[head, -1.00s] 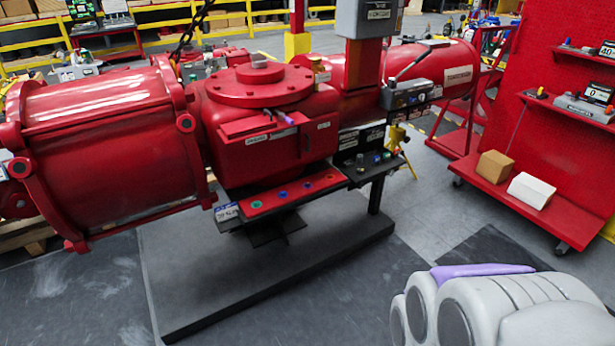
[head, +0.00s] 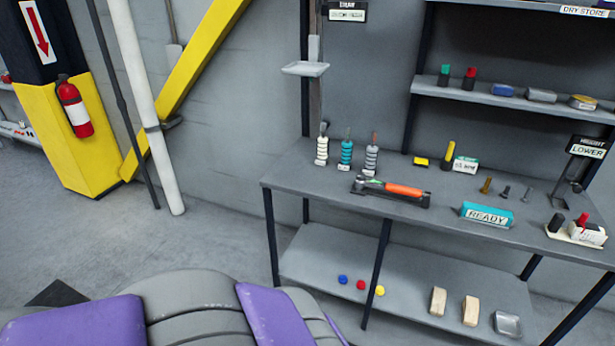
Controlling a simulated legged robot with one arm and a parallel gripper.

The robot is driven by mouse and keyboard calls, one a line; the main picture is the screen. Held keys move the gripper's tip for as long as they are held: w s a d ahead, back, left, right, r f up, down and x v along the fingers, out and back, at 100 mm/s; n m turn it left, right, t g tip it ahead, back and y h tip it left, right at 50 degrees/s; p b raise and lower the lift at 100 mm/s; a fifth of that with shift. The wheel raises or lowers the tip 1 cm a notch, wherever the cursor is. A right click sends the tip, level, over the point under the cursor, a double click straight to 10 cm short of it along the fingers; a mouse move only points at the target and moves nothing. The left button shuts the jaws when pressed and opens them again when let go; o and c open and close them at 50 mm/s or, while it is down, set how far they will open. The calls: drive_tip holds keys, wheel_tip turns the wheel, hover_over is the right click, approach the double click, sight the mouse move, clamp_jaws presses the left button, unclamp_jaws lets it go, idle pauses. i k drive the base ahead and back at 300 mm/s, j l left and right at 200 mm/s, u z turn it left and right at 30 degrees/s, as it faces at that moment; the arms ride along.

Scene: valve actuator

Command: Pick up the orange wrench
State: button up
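The orange wrench (head: 404,189) appears to be the tool with an orange grip and a grey, partly teal head pointing left. It lies on a low black holder (head: 390,197) near the front edge of the grey workbench (head: 330,190). Grey and purple parts of my own body fill the bottom left of the head view. No gripper fingers show, and nothing of mine touches the wrench.
Ringed white, teal and grey items (head: 346,152) stand behind the wrench. A teal READY box (head: 487,214) is to its right. A lower shelf (head: 400,275) holds small balls and blocks. Floor (head: 215,240) left of the bench is clear; a yellow-based column (head: 95,150) stands farther left.

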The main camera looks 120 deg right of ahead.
sight(359, 186)
drive_tip(key=j+z, duration=0.2)
drive_tip(key=z, duration=4.5)
drive_tip(key=i+j, duration=0.8)
drive_tip(key=i+j+z, duration=0.15)
drive_tip(key=i+j, duration=0.7)
